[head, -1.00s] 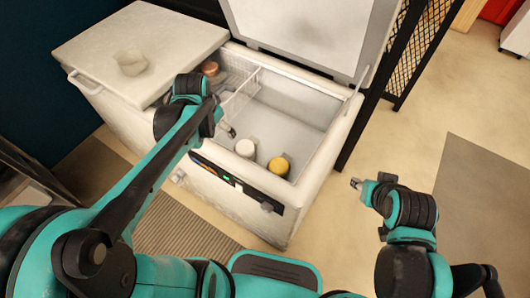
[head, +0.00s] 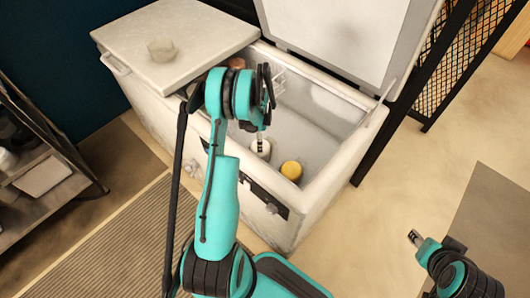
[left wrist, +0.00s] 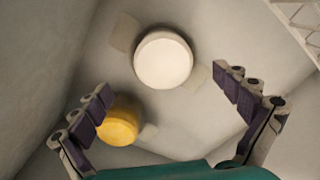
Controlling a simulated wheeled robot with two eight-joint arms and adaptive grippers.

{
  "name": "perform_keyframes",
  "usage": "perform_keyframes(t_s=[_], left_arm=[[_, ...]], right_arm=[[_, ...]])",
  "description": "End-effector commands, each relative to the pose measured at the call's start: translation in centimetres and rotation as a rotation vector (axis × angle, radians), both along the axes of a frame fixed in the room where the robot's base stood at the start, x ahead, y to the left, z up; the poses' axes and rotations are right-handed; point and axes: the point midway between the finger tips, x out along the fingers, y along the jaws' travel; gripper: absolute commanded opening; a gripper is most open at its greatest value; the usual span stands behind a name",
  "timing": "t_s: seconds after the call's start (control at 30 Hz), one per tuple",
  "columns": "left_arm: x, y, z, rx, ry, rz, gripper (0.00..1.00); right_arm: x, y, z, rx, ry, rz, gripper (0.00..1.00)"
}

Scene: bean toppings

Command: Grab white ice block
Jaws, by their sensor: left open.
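The white ice block (head: 265,152) is a round white piece on the floor of the open freezer. In the left wrist view it is a white disc (left wrist: 163,60) near the top middle. My left gripper (head: 261,141) reaches down into the freezer above the white block and partly hides it. In the left wrist view its two fingers (left wrist: 163,84) are spread wide with nothing between them, and the white block lies beyond the tips. My right gripper (head: 416,239) is outside the freezer at the lower right, far from the block; its jaws are too small to read.
A yellow round block (head: 291,171) lies beside the white one, and near a left fingertip in the wrist view (left wrist: 121,120). The freezer's front wall (head: 325,194) and a wire basket (left wrist: 300,20) bound the space. A clear bowl (head: 161,50) stands on the closed lid.

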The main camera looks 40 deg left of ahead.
Motion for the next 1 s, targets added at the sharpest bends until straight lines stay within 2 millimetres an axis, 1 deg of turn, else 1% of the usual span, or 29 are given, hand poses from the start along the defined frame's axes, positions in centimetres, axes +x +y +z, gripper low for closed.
perform_keyframes(t_s=[0.03,0.17,0.33,0.43,0.5,0.7,0.77,0.8,0.87,0.9,0.97,1.0], left_arm=[[0.0,0.0,-0.9,0.0,0.0,0.0,0.99],[0.2,-0.1,-1.9,0.001,-0.001,0.0,0.99],[0.6,-0.1,-4.6,0.001,-0.001,0.0,0.99],[0.6,-0.1,-5.9,0.001,-0.001,0.001,0.99],[0.6,-0.1,-6.3,0.001,-0.001,0.001,0.99],[0.6,-0.1,-6.2,0.001,-0.001,0.001,0.99],[0.6,-0.1,-6.2,0.001,-0.001,0.001,0.83],[0.6,-0.1,-6.2,0.001,-0.001,0.001,0.73],[0.6,-0.1,-6.1,0.001,-0.001,0.001,0.57],[0.6,-0.1,-6.2,0.001,-0.001,0.001,0.46],[0.6,-0.1,-6.2,0.001,-0.001,0.001,0.31],[0.6,-0.1,-6.1,0.001,-0.001,0.001,0.25]], right_arm=[[0.0,0.0,-0.5,0.0,0.0,0.0,0.4],[0.0,0.0,-1.1,0.0,0.0,0.0,0.4],[0.0,0.0,-2.8,0.0,0.0,0.0,0.4],[0.0,0.0,-3.4,0.0,0.0,0.0,0.4],[0.0,0.0,-3.5,0.0,0.0,0.0,0.4],[0.0,0.0,-3.3,0.0,0.0,0.0,0.4],[0.0,0.0,-3.3,0.0,0.0,0.0,0.4],[0.0,0.0,-3.3,0.0,0.0,0.0,0.4],[0.0,0.0,-3.3,0.0,0.0,0.0,0.4],[0.0,0.0,-3.4,0.0,0.0,0.0,0.4],[0.0,0.0,-3.4,0.0,0.0,0.0,0.4],[0.0,0.0,-3.4,0.0,0.0,0.0,0.4]])
